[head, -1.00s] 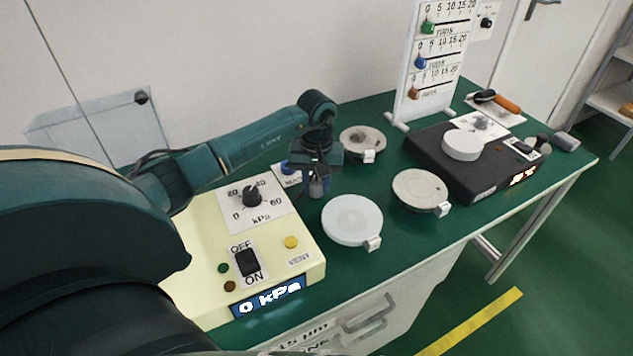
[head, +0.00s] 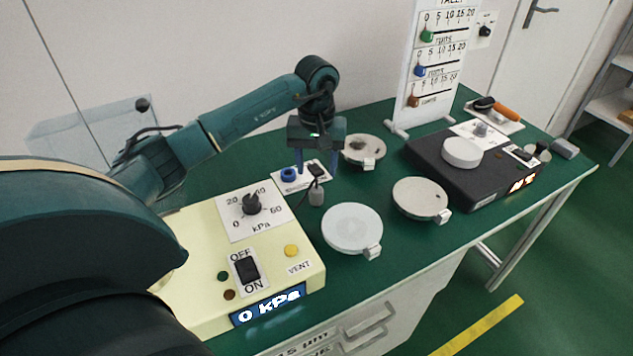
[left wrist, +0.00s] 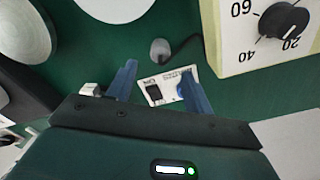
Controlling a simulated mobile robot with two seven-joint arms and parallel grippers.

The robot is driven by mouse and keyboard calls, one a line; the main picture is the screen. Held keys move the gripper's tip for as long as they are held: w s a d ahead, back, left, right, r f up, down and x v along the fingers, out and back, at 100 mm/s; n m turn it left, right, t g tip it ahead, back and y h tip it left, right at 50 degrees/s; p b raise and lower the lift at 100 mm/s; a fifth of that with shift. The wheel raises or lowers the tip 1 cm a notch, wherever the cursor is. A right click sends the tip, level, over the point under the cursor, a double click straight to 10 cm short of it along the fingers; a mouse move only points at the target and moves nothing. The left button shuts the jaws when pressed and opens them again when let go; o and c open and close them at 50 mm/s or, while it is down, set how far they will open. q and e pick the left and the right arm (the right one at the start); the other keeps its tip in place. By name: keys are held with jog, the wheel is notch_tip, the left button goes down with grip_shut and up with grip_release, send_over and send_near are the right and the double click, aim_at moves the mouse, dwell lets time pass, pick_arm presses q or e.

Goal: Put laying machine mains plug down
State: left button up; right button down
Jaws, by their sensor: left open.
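The mains plug is a small grey piece (head: 317,197) on the green bench top, with a dark cord at it. In the left wrist view the plug (left wrist: 160,49) lies just beyond the fingertips, with its black cord curving right. My left gripper (head: 317,169) is open and empty above the bench, apart from the plug. It also shows in the left wrist view (left wrist: 158,69). A white label plate (head: 302,184) lies behind the plug, bearing a blue round socket (head: 288,174) and a black switch (head: 316,170). My right gripper is not in view.
The cream kPa box (head: 205,245) stands left of the plug. Pale round discs (head: 352,229) (head: 420,198) (head: 363,151) lie to the right. A black machine (head: 440,170) and a white tally board (head: 408,100) stand farther right and back.

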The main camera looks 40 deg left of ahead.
aim_at(317, 189)
pick_arm(q)
jog(key=shift+r, duration=2.2)
jog(key=shift+f, duration=0.1)
